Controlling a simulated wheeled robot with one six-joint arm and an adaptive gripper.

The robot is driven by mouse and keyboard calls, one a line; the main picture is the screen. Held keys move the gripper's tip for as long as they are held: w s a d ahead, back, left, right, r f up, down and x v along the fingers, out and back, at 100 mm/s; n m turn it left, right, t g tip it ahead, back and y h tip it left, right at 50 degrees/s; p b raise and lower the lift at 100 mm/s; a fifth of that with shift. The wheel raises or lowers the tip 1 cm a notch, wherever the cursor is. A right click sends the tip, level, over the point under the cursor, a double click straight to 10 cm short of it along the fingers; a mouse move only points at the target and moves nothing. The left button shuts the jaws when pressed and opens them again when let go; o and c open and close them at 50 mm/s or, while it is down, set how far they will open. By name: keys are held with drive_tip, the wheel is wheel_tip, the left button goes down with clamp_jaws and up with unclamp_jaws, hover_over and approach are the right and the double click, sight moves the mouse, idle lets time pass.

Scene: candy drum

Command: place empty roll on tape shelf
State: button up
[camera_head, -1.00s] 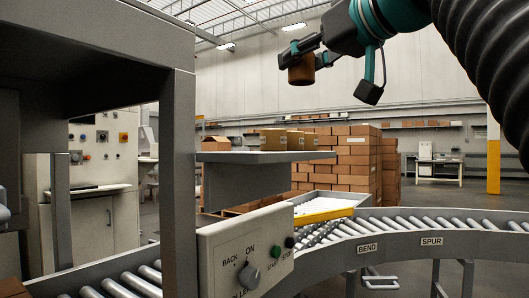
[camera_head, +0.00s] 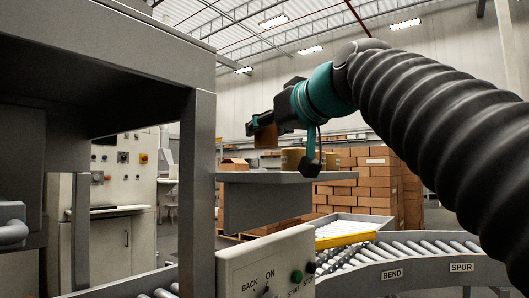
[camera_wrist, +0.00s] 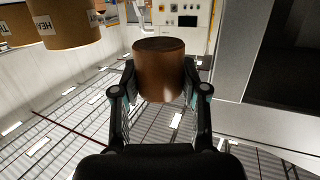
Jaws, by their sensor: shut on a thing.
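My gripper (camera_head: 256,126) is shut on a brown empty roll (camera_head: 266,138), held above the grey tape shelf (camera_head: 262,178) toward its left part. In the wrist view the roll (camera_wrist: 158,72) sits between my two fingers (camera_wrist: 160,85), its flat end facing up in the picture. Tan tape rolls (camera_head: 293,158) stand on the shelf to the right of the held roll, partly behind my arm. Large tape rolls also show at the upper left of the wrist view (camera_wrist: 66,26), apart from the held roll. The gap between roll and shelf is hard to judge.
A grey machine frame with a post (camera_head: 198,190) stands left of the shelf. The control panel (camera_head: 268,268) and roller conveyor (camera_head: 400,252) lie below. Stacked cartons (camera_head: 362,185) stand behind.

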drive_tip(key=shift+f+b, duration=0.6)
drive_tip(key=shift+f, duration=1.4)
drive_tip(key=shift+f, duration=0.15)
drive_tip(key=o, duration=0.9)
drive_tip(key=shift+s, duration=0.1)
drive_tip(key=b+v, duration=0.1)
drive_tip(key=v, duration=1)
drive_tip(key=shift+s+d, duration=0.25)
drive_tip(key=shift+s, duration=0.05)
